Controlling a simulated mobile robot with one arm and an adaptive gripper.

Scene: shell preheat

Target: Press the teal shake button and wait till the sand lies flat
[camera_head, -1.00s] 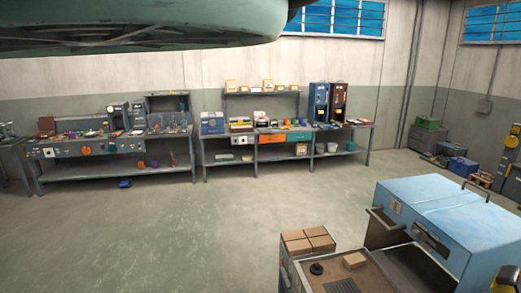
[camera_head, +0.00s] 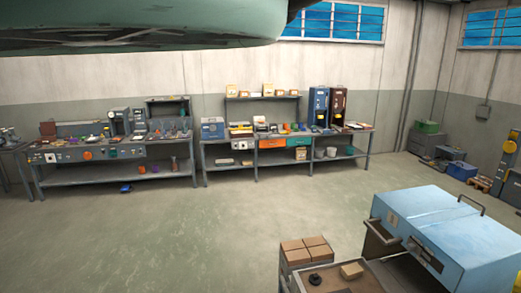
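My gripper is not in view. A large dark green shape across the top left looks like part of my own arm, close to the camera. The left workbench (camera_head: 120,180) stands against the far wall, with a grey front panel (camera_head: 70,158) that carries an orange disc (camera_head: 88,154) and several small knobs. A small greenish spot (camera_head: 113,152) shows on this panel, but I cannot tell whether it is the teal shake button. I cannot make out any sand surface at this distance.
A second bench (camera_head: 222,171) with orange (camera_head: 271,158) and teal-green (camera_head: 299,155) drawer fronts stands right of the first. A blue metal box (camera_head: 435,225) and stacked brown blocks (camera_head: 305,250) are near at lower right. The floor (camera_head: 150,235) at left and middle is clear.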

